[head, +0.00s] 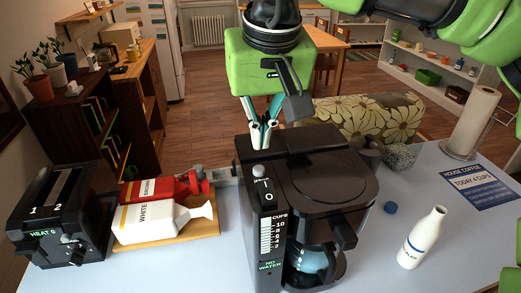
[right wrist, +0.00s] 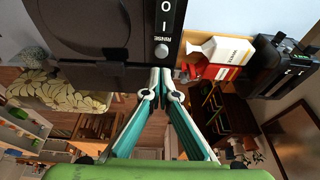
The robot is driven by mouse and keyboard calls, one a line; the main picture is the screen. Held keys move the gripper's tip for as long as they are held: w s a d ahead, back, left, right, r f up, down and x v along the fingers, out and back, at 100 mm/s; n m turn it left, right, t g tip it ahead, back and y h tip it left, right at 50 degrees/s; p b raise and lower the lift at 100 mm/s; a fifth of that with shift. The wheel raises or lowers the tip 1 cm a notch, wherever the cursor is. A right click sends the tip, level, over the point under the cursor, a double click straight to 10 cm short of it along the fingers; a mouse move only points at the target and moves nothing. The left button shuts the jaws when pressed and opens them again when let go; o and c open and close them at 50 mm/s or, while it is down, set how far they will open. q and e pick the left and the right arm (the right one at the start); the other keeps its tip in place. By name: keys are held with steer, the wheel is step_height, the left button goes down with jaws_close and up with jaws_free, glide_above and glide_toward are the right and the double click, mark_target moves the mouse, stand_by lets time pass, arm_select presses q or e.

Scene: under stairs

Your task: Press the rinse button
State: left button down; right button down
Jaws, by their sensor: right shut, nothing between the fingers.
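The coffee machine (head: 318,165) is black and stands on the pale table. Its rinse button (head: 260,171) is a small round grey knob on the top left, behind the I/O switch marks. In the right wrist view the button (right wrist: 162,50) sits beside the RINSE label. My right gripper (head: 262,146) comes down from above, with teal fingers shut and empty. Its fingertips are just behind the button in the head view. In the right wrist view the fingertips (right wrist: 161,74) are close to the button, with a small gap in the picture. My left gripper is not in view.
A black toaster (head: 60,220) stands at the left. Red and white cartons lie on a wooden board (head: 190,234) beside the machine. A glass carafe (head: 312,260) is in the machine. A white bottle (head: 423,238) and paper towel roll (head: 472,122) stand to the right.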

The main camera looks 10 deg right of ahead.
mark_target(261, 172)
steer(key=x, duration=0.2)
steer(key=s+p+x, duration=0.1)
steer(key=x, duration=0.1)
steer(key=shift+f, duration=0.55)
steer(key=shift+w, duration=0.1)
step_height(261, 172, down, 2)
steer(key=shift+f+b, duration=0.1)
steer(key=shift+b, duration=1)
steer(key=shift+s, duration=0.35)
steer(key=shift+f, duration=0.1)
steer(key=v, duration=0.9)
steer(key=shift+w, duration=0.35)
